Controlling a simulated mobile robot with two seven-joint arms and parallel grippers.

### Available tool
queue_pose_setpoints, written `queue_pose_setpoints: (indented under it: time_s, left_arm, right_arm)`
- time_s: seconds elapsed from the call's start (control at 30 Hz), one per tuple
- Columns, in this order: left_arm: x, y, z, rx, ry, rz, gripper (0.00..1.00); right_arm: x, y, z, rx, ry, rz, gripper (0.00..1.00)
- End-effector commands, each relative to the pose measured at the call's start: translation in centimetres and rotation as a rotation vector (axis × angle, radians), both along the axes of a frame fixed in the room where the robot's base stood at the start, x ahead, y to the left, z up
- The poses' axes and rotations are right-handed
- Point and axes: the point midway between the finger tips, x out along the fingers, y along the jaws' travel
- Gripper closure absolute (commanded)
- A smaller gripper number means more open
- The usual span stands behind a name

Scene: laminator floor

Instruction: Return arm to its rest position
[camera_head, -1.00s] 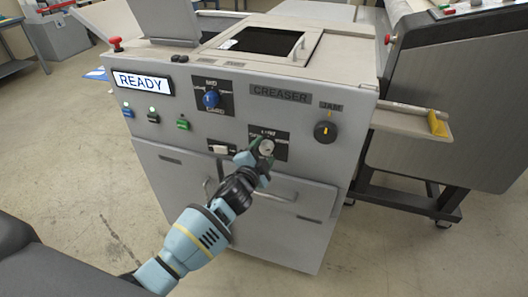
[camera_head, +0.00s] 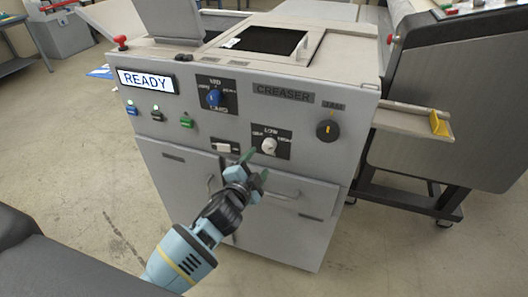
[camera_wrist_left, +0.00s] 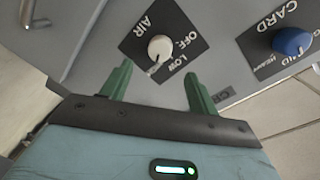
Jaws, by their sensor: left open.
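My left gripper (camera_head: 255,164) is in front of the grey creaser (camera_head: 165,137), just below and left of its white knob (camera_head: 269,146). Its two green fingers are apart with nothing between them. In the left wrist view the open fingers (camera_wrist_left: 158,88) point toward the panel, and the white knob (camera_wrist_left: 160,48) stands beyond them, untouched. The knob's black plate reads AIR, OFF and LOW in that view. My right gripper does not show.
The panel also has a blue knob (camera_head: 214,97), a dark JAM knob (camera_head: 327,130), small buttons and a READY display (camera_head: 146,81). Door handles sit low on the front. A grey machine (camera_head: 455,110) stands at right. Open floor (camera_head: 80,190) lies at left.

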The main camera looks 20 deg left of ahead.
Motion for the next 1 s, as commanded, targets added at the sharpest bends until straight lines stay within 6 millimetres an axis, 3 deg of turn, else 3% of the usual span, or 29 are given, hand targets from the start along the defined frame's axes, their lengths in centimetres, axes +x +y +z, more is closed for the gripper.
queue_pose_setpoints:
  time_s: [0.2,0.37,0.5,0.7,0.9,1.0]
  left_arm:
    - [-0.5,0.0,-0.7,-0.015,0.016,0.000,0.40]
    - [-4.2,-0.1,-5.3,-0.122,0.119,0.005,0.40]
    - [-10.2,-0.1,-11.0,-0.284,0.263,0.030,0.40]
    - [-19.7,0.2,-17.2,-0.514,0.459,0.106,0.40]
    - [-29.3,0.7,-21.0,-0.717,0.622,0.215,0.40]
    - [-32.9,1.0,-22.0,-0.788,0.678,0.265,0.40]
  right_arm:
    - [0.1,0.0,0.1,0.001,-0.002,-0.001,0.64]
    - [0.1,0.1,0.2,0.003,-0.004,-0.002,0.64]
    - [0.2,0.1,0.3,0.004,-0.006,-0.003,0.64]
    - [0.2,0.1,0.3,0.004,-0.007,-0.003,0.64]
    - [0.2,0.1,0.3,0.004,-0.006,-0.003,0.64]
    - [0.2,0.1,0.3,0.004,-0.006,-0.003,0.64]
